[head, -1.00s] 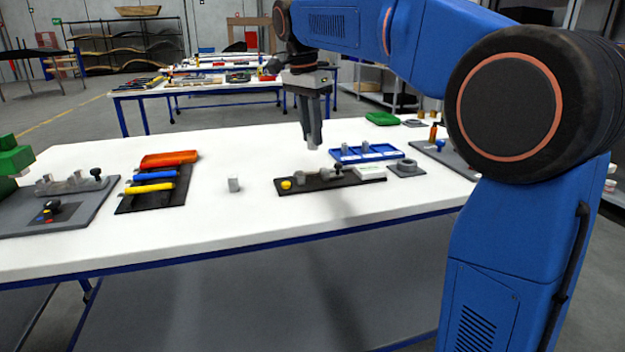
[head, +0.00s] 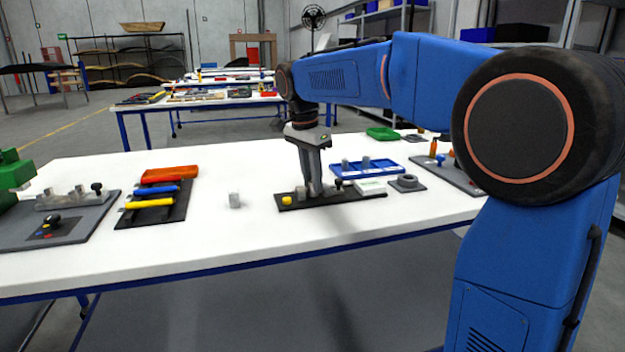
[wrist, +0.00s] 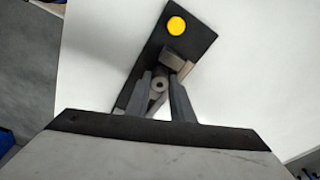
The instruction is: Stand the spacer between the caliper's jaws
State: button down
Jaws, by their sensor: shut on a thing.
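The caliper lies on a dark board (head: 345,199) near the table's front edge, with a yellow knob (head: 286,201) at the board's left end. In the wrist view the knob (wrist: 176,25) is at the top, with a grey block of the caliper (wrist: 177,59) below it. My gripper (head: 315,194) is down at the caliper. Its fingers are shut on the spacer (wrist: 158,84), a small grey cylinder with a hole, seen end-on between them. The spacer is close beside the caliper's block; whether it touches the jaws or the board I cannot tell.
A grey cylinder (head: 235,200) stands alone on the white table (head: 255,240). A blue tray (head: 385,163) with grey cylinders is behind the caliper. A ring on a dark plate (head: 407,183) is to its right. A rack of coloured handles (head: 158,208) is at left.

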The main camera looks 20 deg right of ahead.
aim_at(307, 198)
jog(key=shift+f, duration=0.1)
jog(key=c, duration=1.5)
grip_release()
jog(key=shift+c, duration=0.2)
notch_tip(307, 198, up, 12)
jog(key=a, duration=0.1)
jog(key=shift+s+a, duration=0.3)
jog(key=shift+s, duration=0.05)
